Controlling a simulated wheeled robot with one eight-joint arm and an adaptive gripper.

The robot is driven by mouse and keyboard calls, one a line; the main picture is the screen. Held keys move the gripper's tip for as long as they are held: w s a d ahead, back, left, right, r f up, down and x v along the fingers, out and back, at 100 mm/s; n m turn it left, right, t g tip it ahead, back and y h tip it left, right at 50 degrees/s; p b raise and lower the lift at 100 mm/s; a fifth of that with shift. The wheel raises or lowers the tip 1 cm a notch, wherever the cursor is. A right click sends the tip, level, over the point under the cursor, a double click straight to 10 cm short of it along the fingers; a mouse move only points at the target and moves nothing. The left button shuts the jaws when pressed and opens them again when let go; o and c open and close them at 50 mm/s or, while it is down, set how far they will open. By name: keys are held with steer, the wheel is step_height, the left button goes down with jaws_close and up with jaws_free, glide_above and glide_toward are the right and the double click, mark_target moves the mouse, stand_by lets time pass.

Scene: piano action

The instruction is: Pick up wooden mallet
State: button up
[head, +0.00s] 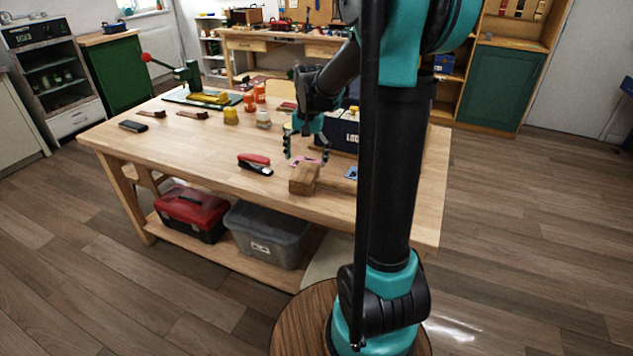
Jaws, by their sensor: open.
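The wooden mallet (303,179) lies on the light wooden workbench (190,152), close to its front edge. Its blocky brown head shows, and what seems to be its handle runs to the right and passes behind my arm. My gripper (307,157) is open and empty, with its fingers spread and pointing down. In the picture it is just above and behind the mallet head, apart from it.
A red and black tool (255,163) lies left of the mallet. A pink item (308,161) lies behind it, and a dark box (341,135) stands behind the gripper. Orange and yellow containers (231,116) and a green press (190,80) stand farther back. The bench's front left is clear.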

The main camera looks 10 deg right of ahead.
mark_target(305, 171)
steer(key=shift+w+a+f, duration=0.1)
steer(key=shift+w+f, duration=0.05)
steer(key=shift+f, duration=0.95)
steer(key=shift+w+f, duration=0.15)
steer(key=shift+f, duration=0.95)
steer(key=shift+f, duration=0.2)
steer(key=c, duration=1.6)
steer(key=shift+c, duration=0.2)
